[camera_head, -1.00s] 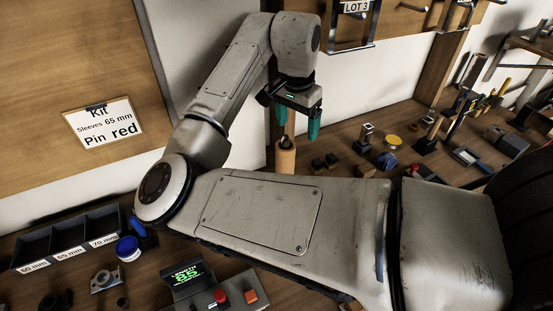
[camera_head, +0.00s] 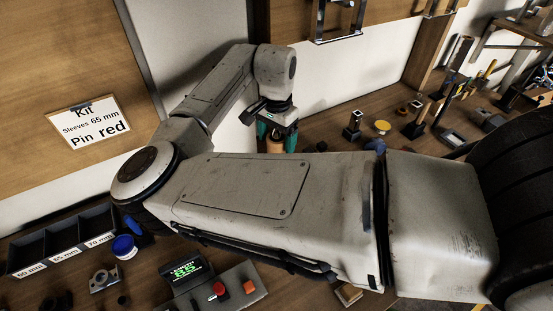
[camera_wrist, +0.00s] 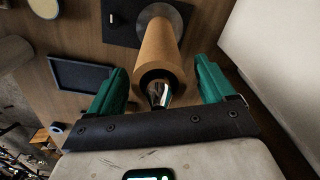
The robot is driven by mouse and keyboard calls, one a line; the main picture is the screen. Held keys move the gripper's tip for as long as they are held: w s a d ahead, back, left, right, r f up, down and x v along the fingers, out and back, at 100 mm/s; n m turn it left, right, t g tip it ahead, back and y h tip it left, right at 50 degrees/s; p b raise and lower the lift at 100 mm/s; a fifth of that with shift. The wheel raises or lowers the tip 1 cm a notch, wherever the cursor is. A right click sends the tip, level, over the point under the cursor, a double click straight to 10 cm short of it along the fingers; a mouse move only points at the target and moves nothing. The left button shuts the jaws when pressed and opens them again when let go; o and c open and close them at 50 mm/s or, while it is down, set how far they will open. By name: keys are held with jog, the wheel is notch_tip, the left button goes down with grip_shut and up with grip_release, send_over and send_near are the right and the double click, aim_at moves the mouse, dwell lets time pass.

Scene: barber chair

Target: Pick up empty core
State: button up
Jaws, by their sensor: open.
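The empty core is a brown cardboard tube (camera_wrist: 158,48). It stands on a spindle with a shiny metal tip, above a round grey disc on a dark square base (camera_wrist: 122,22). In the head view the core (camera_head: 273,144) shows partly between the green fingers. My gripper (camera_wrist: 160,68) is open, with one green finger on each side of the core's upper end. A gap shows between each finger and the tube in the wrist view. In the head view my gripper (camera_head: 277,138) is at the core's top, and my forearm hides the core's lower part.
A white wall (camera_wrist: 285,70) runs close on the right in the wrist view. A dark tray (camera_wrist: 82,73) lies to the left of the core. Sleeve bins (camera_head: 65,240) and a length display (camera_head: 187,271) stand at the front left in the head view.

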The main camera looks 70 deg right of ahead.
jog(key=shift+f, duration=0.8)
jog(key=shift+c, duration=0.2)
jog(key=c, duration=1.3)
notch_tip(320, 180, up, 28)
jog(key=shift+r+b, duration=0.1)
jog(key=shift+b, duration=1.15)
